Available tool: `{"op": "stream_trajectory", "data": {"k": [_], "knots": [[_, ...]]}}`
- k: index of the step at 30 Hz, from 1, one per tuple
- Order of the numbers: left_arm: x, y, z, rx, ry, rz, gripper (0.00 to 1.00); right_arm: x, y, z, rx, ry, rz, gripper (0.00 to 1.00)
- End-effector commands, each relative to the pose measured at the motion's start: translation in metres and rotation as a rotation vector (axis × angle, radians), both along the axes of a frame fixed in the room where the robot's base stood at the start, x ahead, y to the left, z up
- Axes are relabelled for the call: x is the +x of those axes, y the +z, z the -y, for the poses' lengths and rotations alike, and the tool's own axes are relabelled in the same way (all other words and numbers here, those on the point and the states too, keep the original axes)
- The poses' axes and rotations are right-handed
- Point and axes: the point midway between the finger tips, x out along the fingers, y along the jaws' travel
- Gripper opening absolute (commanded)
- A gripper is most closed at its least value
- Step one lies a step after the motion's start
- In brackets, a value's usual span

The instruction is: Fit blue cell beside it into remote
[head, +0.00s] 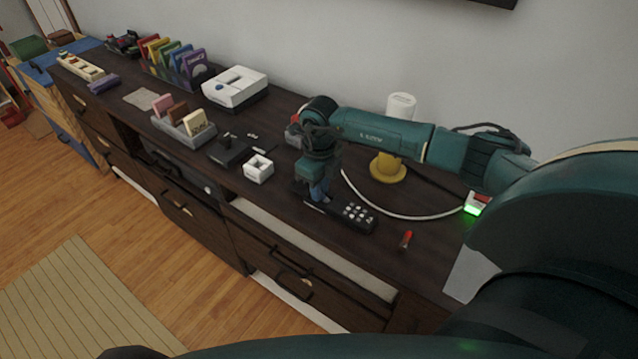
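The black remote (355,215) lies on the dark cabinet top, its pale buttons facing up at its right end. My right gripper (318,194) points down over the remote's left end and hides part of it. A bluish patch shows at its fingertips; I cannot tell whether this is the blue cell or part of the fingers. No blue cell shows clearly elsewhere near the remote. A red cell (405,240) lies apart, to the right of the remote. My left gripper is not in view.
A white cable (400,215) curves behind the remote to a plug with a green light (473,208). A yellow-based stand (388,168) is behind. A small white box (258,168) and a grey tray (184,135) stand left. The cabinet's front edge is close.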

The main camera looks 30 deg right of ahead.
Motion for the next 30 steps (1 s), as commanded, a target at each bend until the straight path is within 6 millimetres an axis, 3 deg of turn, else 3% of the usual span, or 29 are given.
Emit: {"op": "stream_trajectory", "data": {"k": [6, 16, 30], "knots": [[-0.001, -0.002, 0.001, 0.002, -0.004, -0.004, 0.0, 0.0, -0.001, 0.001, -0.002, -0.001, 0.0, 0.39], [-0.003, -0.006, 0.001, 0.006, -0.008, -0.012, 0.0, 0.001, 0.009, 0.001, -0.001, -0.001, 0.005, 0.39], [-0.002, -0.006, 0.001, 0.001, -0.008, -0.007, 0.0, 0.002, 0.106, 0.0, 0.0, 0.001, 0.008, 0.39]]}}
